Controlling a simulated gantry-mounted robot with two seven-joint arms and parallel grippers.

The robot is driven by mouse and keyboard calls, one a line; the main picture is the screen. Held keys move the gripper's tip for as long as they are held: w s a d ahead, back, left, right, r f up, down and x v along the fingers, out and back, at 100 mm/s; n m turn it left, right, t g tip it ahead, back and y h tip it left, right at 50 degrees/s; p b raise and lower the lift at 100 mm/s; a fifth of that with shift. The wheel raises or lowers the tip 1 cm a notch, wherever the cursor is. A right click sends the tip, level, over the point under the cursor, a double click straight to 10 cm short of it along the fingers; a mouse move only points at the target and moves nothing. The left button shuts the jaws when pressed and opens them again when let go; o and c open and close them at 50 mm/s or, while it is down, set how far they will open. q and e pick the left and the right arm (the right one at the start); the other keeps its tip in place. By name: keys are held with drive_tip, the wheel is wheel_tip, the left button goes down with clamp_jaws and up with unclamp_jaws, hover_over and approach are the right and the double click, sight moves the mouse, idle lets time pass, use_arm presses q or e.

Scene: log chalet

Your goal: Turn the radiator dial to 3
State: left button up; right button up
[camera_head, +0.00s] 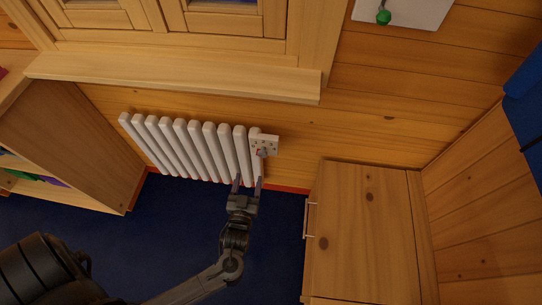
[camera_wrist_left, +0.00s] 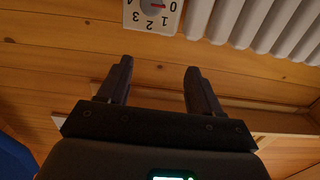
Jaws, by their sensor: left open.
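The white radiator (camera_head: 190,148) is mounted on the log wall below the window. Its dial plate (camera_head: 272,139) is at the radiator's right end, with a small grey knob (camera_head: 263,152) on it. In the left wrist view the dial plate (camera_wrist_left: 137,20) is cut off by the top edge and shows upside-down numbers 0, 1, 2 and 3. A red pointer on the knob (camera_wrist_left: 156,5) points towards 0. My left gripper (camera_head: 248,181) is open and empty, just below the dial and apart from it. It also shows in the left wrist view (camera_wrist_left: 160,68).
A wooden cabinet (camera_head: 362,235) with a handle stands to the right of the radiator. A wooden shelf (camera_head: 85,150) stands on the left. A window sill (camera_head: 180,75) juts out above. The dark blue floor (camera_head: 180,220) is open between them.

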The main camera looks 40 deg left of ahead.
use_arm(q)
drive_tip(key=b, duration=0.3)
approach(262, 155)
drive_tip(key=v, duration=0.3)
drive_tip(key=x, duration=1)
drive_tip(key=shift+b, duration=0.3)
drive_tip(key=shift+w+a, duration=0.3)
drive_tip(key=shift+w, duration=0.3)
use_arm(e)
drive_tip(key=shift+s+a+f, duration=0.1)
drive_tip(key=shift+s+f, duration=0.05)
drive_tip(key=shift+f, duration=2.75)
use_arm(q)
drive_tip(key=c, duration=1)
drive_tip(key=shift+c, duration=0.2)
use_arm(e)
drive_tip(key=shift+a+r, duration=0.1)
drive_tip(key=shift+r, duration=0.1)
